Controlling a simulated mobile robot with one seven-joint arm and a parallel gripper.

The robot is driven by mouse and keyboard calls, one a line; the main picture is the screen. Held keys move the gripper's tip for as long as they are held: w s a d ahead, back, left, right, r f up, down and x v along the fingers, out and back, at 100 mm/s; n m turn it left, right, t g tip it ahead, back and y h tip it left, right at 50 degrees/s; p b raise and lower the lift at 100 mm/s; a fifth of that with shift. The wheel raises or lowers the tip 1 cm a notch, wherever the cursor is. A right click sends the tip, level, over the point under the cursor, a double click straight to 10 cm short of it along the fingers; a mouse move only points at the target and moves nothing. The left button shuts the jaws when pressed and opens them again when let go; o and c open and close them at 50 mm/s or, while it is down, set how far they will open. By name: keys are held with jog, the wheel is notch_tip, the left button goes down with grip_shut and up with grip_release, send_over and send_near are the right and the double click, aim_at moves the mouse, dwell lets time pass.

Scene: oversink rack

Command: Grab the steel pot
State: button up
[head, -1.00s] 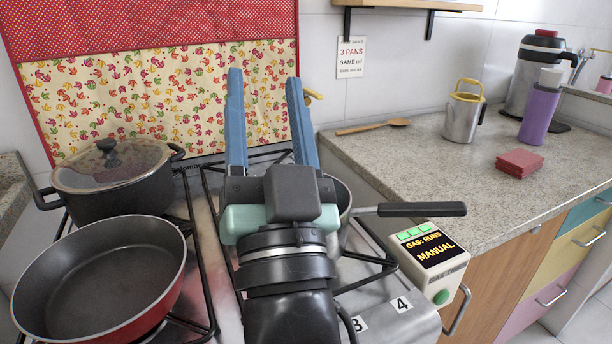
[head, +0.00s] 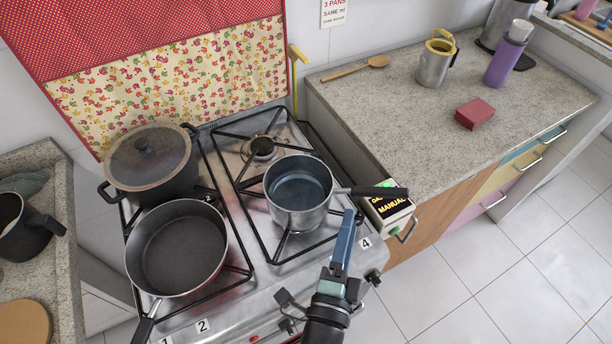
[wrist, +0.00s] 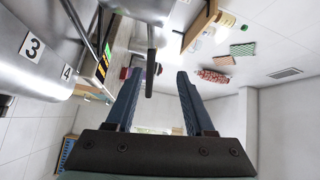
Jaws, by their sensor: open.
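The steel pot (head: 297,215) sits on the right side of the stove, with bluish liquid inside. Its dark handle (head: 378,191) points right over the stove's edge. My gripper (head: 349,213) is in front of and below the handle in the head view, with its blue fingers seen edge-on. In the wrist view my gripper (wrist: 160,72) is open and empty. The dark pot handle (wrist: 151,62) shows just beyond the fingertips, nearer the left finger, and the pot's underside (wrist: 145,8) is at the top edge. I cannot tell the exact gap to the handle.
A red-rimmed pan (head: 176,250) and a lidded black pot (head: 150,165) stand on the left burners. A control box marked MANUAL (head: 388,212) sits under the handle at the stove's right edge. The counter (head: 400,130) holds a wooden spoon, a metal jug and a red block.

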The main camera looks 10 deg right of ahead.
aim_at(362, 186)
jog(key=shift+g, duration=0.3)
jog(key=x, duration=0.7)
jog(key=shift+s+d+f+p, duration=0.2)
jog(key=shift+d+f+p, duration=0.1)
jog(key=shift+p, duration=0.1)
jog(key=shift+x, duration=2.7)
jog(key=shift+a+f, duration=0.1)
jog(key=shift+f, duration=0.1)
grip_shut()
jog(key=shift+r, duration=0.1)
